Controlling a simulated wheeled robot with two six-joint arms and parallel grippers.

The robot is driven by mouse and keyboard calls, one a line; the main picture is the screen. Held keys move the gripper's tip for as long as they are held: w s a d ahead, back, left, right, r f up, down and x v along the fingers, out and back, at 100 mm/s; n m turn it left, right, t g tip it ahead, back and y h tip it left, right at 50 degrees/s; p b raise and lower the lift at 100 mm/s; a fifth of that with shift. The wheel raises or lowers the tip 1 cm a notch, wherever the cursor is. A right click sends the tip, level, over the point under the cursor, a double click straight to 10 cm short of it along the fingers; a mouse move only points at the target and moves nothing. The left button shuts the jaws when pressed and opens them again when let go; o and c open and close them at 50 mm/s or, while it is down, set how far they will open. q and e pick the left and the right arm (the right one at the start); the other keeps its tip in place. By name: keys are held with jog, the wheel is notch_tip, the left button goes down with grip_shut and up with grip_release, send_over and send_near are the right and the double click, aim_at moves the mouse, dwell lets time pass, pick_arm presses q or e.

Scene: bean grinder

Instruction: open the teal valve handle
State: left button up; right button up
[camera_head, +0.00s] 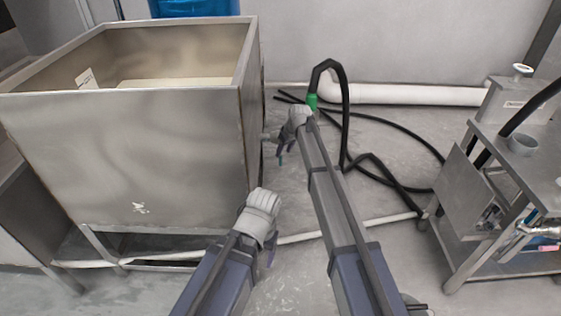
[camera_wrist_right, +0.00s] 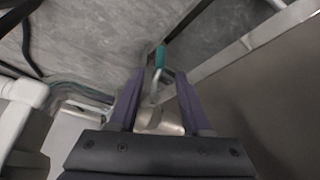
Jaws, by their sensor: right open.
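The teal valve handle (camera_wrist_right: 160,57) shows in the right wrist view as a short teal grip on a metal stem, beside the metal tank's wall. My right gripper (camera_wrist_right: 161,75) is open, with its two purple fingers on either side of the stem and the teal grip at about the fingertips. I cannot tell whether the fingers touch it. In the head view my right gripper (camera_head: 280,152) is small, at the tank's right side, and the handle is hard to make out there. My left gripper (camera_head: 270,258) hangs in front of the tank, its jaws too hidden to judge.
The large open metal tank (camera_head: 130,150) stands at the left on legs. A black hose (camera_head: 346,130) with a green fitting and a white pipe (camera_head: 400,95) lie behind my right arm. A metal machine (camera_head: 500,170) stands at the right. Grey floor lies between.

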aim_at(280, 159)
jog(key=b+x, duration=0.6)
jog(key=x, duration=0.1)
jog(key=shift+f, duration=0.1)
grip_shut()
dwell(0.3)
dwell(1.0)
